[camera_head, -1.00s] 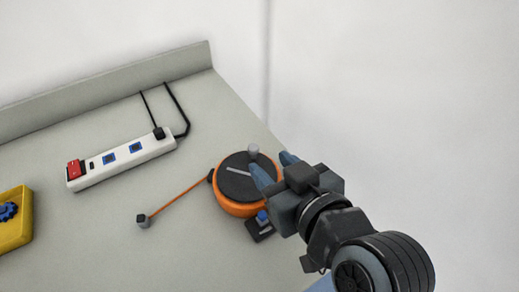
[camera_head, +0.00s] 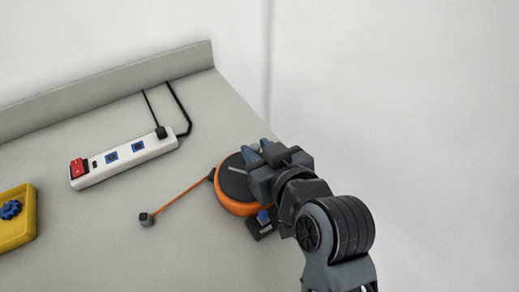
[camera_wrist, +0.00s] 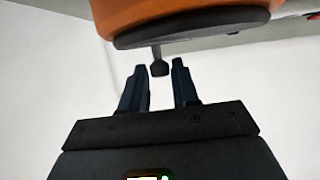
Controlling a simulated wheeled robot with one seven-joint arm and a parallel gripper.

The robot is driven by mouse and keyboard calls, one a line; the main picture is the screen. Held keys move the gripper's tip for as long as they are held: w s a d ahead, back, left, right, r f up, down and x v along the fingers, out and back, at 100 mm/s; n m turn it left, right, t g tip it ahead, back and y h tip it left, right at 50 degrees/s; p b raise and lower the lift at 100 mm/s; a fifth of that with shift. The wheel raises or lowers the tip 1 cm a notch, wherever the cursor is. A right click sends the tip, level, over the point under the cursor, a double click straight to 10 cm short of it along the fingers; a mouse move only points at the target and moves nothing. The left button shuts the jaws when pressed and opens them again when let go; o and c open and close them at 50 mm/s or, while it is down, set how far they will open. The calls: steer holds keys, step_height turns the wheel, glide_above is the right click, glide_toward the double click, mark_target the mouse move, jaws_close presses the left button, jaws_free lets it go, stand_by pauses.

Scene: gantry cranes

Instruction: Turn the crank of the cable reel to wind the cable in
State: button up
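The orange cable reel (camera_head: 232,207) with its dark round top stands near the right edge of the grey table. A light crank bar lies across that top. An orange cable (camera_head: 184,198) runs out from the reel to a small grey end piece (camera_head: 146,219) on the table. My gripper (camera_head: 256,149) is at the far right side of the reel top, fingers apart. In the wrist view the dark crank knob (camera_wrist: 159,68) shows between my open fingertips, with gaps on both sides. In the head view my gripper mostly hides the knob.
A small dark block with a blue part (camera_head: 263,216) sits beside the reel, close to my arm. A white power strip (camera_head: 124,160) with a red switch lies at the left. A yellow tray (camera_head: 16,236) with a blue gear is at the far left. The table's front middle is clear.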

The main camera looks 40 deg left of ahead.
jaws_close()
steer(key=shift+r+t+p, duration=0.1)
steer(key=shift+t+p, duration=0.2)
steer(key=shift+p, duration=0.1)
